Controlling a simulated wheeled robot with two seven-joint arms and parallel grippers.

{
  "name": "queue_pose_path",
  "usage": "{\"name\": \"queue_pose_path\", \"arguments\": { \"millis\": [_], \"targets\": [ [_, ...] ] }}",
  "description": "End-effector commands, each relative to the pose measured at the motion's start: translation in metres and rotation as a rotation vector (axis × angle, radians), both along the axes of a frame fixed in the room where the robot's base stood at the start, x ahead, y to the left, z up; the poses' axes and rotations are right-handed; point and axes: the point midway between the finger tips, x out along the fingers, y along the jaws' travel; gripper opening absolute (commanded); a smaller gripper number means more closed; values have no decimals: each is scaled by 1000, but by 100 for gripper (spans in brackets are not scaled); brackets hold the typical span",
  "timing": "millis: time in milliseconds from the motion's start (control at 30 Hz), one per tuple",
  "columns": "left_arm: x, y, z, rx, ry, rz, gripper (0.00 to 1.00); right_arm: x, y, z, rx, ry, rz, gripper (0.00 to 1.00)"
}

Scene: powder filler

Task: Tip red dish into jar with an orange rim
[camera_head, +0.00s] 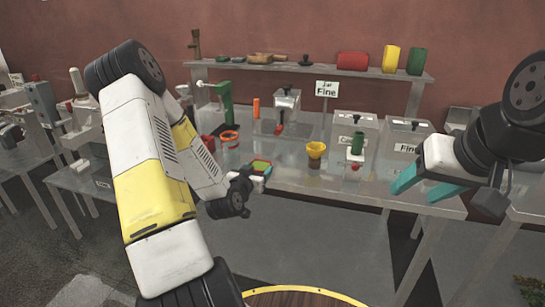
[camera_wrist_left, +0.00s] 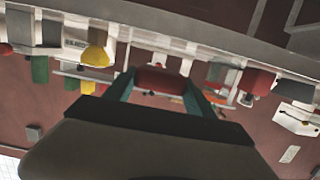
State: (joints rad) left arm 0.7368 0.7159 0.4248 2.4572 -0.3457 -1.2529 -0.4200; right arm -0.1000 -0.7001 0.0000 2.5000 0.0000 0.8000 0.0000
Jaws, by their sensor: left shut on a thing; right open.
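My left gripper (camera_head: 260,168) is shut on the red dish, held above the front part of the table. The dish is small and partly hidden by the fingers in the head view; in the left wrist view the red dish (camera_wrist_left: 160,80) sits between the two teal fingers. My right gripper (camera_head: 420,186) is open and empty, at the right over the table's front edge.
A yellow funnel-shaped cup (camera_head: 316,150) stands right of the dish. A green stand (camera_head: 225,105) is behind the orange rim. White boxes (camera_head: 402,140), one reading "Fine", stand at right. A back shelf (camera_head: 300,67) carries cylinders and small items. The table's front middle is clear.

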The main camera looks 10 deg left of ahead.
Motion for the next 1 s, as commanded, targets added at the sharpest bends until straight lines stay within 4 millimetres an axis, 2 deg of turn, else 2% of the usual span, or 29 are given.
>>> {"name": "queue_pose_path", "arguments": {
  "millis": [67, 167, 300, 400, 467, 600, 767, 1000],
  "targets": [
    [5, 6, 4, -1, -6, -2, 21, 0, 0, 0, 0, 0, 0, 54],
    [29, 20, 12, -6, -16, -11, 21, 0, 0, 0, 0, 0, 0, 54],
    [77, 51, 37, -12, -24, -24, 21, 0, 0, 0, 0, 0, 0, 54],
    [105, 75, 58, -10, -21, -22, 21, 0, 0, 0, 0, 0, 0, 54],
    [115, 87, 69, -7, -17, -16, 21, 0, 0, 0, 0, 0, 0, 54],
    [125, 108, 84, -2, -6, -3, 21, 0, 0, 0, 0, 0, 0, 54],
    [127, 116, 90, -51, 1, 3, 21, 0, 0, 0, 0, 0, 0, 54],
    [126, 122, 99, -312, 8, 5, 21, 0, 0, 0, 0, 0, 0, 54]
  ]
}}
